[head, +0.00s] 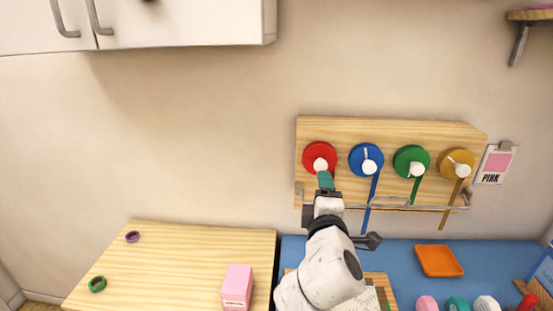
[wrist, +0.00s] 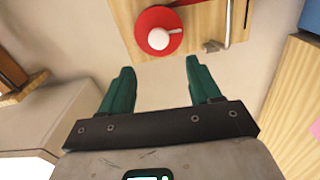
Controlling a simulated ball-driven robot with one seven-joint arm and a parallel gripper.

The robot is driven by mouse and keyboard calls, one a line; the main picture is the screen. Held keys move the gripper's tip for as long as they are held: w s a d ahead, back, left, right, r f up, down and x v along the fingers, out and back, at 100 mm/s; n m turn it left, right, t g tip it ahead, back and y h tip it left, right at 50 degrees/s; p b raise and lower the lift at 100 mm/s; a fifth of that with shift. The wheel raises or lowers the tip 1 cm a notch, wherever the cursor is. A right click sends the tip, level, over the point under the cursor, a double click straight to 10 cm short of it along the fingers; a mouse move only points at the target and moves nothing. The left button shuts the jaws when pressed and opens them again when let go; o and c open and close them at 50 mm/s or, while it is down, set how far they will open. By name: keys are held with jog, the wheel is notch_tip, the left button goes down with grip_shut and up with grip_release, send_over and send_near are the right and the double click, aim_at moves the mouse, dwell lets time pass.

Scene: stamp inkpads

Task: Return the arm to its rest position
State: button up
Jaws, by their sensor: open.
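My arm (head: 325,272) reaches up from the bottom of the head view toward a wooden wall board (head: 390,133). My gripper (head: 325,181) has teal fingers and is just below the red disc (head: 318,158) at the board's left end. In the wrist view, my gripper (wrist: 160,75) is open, with nothing between its fingers. The red disc (wrist: 150,24) with its white knob (wrist: 158,39) shows beyond the fingertips, apart from them.
Blue (head: 358,155), green (head: 403,155) and yellow (head: 449,158) discs line the board, above a metal rail (head: 410,208). A pink box (head: 237,287) stands on the left wooden surface (head: 185,255). An orange tray (head: 439,261) lies on the blue surface (head: 390,252). A white cabinet (head: 180,22) hangs upper left.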

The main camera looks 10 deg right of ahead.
jog(key=s+d+f+m+g, duration=0.4)
jog(key=s+f, duration=0.4)
jog(key=f, duration=0.2)
jog(key=s+d+f+m+g, duration=0.35)
jog(key=s+f, duration=0.35)
jog(key=f, duration=0.4)
jog(key=s+f+m+g+y, duration=0.2)
jog(key=s+f+m+g, duration=0.1)
jog(key=s, duration=1)
jog(key=s+f+m+g+y, duration=0.2)
jog(key=s+f+m+g, duration=0.2)
jog(key=s, duration=1)
notch_tip(320, 180, down, 4)
jog(key=shift+a+f+g+y, duration=0.1)
jog(key=shift+a+g+y, duration=0.25)
jog(key=shift+g, duration=0.6)
jog(key=shift+w+m, duration=0.1)
jog(key=shift+m, duration=0.15)
